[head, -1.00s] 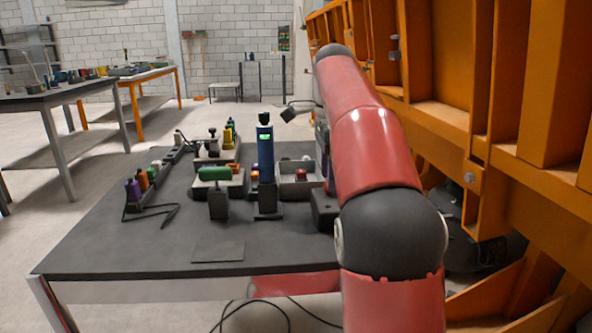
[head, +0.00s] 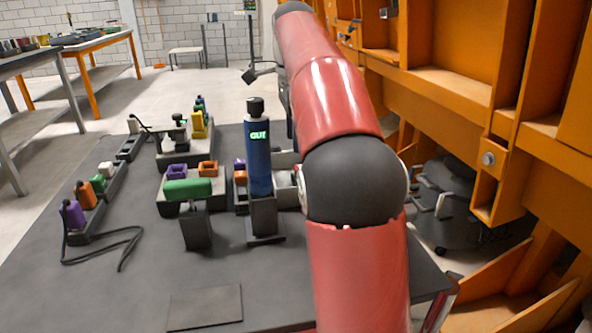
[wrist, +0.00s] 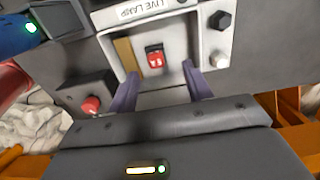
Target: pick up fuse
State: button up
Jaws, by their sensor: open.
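A small red block with a white mark, which looks like the fuse (wrist: 155,57), sits in a pale, shallow tray (wrist: 135,20) in the wrist view. The tray has a label reading "LIVE LAMP". My gripper (wrist: 158,86) is open, its two purple fingers reaching to the tray's near side, one left and one right of the red block. The block is between and just beyond the fingertips, and nothing is held. I cannot tell whether they touch the tray. In the head view my arm hides the gripper, and the red block does not show.
A blue cylinder (head: 258,160) with a green display stands in a dark holder beside my arm. A green-handled piece (head: 188,190) is left of it. A red knob (wrist: 90,106) and a black knob (wrist: 220,20) flank the tray. The orange frame (head: 455,90) rises at right.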

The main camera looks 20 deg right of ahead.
jog(key=f, duration=0.2)
jog(key=f+b, duration=0.1)
jog(key=f, duration=0.1)
jog(key=s+f+b, duration=0.1)
jog(key=f, duration=0.1)
jog(key=shift+d, duration=0.2)
jog(key=shift+f, duration=0.35)
grip_shut()
